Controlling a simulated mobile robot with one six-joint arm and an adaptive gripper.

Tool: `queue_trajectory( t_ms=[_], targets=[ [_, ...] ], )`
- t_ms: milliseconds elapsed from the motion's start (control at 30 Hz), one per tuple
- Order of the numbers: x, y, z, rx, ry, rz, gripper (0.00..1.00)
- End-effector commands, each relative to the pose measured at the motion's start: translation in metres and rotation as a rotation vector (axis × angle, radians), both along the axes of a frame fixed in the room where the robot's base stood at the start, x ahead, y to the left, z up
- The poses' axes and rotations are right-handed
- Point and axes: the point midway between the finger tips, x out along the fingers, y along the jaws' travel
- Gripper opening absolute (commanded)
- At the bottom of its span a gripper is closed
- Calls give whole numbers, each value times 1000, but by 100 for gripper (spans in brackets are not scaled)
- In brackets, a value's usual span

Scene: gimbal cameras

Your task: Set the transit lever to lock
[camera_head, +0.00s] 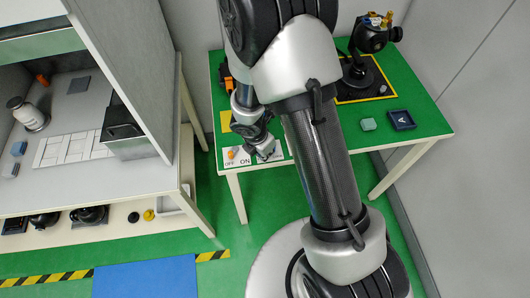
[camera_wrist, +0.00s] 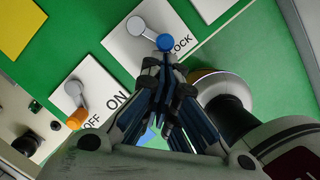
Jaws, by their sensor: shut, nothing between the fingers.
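The transit lever, a grey arm with a blue knob (camera_wrist: 165,42), sits on a white plate (camera_wrist: 120,40) in the wrist view. Its pivot is at the plate's upper part, and the arm slants down right, with the knob beside a partly covered label reading "OCK". My gripper (camera_wrist: 163,68) is shut and empty, its fingertips just below the knob in the picture; I cannot tell whether they touch it. In the head view my gripper (camera_head: 266,152) is low over the green table's front edge and hides most of the lever plate.
An OFF/ON plate (camera_wrist: 65,97) with an orange-knobbed lever (camera_wrist: 76,119) lies beside the lever plate. The green table (camera_head: 425,105) also holds a black gimbal camera (camera_head: 370,40), a green block (camera_head: 369,124) and a dark tray (camera_head: 402,120). A grey shelf unit (camera_head: 145,75) stands left.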

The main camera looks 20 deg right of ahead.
Motion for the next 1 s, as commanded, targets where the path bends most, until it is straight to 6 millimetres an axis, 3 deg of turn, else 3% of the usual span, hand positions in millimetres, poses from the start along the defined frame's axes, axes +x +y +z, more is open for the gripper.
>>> queue_trajectory(
  t_ms=[1000],
  targets=[
    [16, 3, 0, 0, 0, -2, 0]
  ],
)
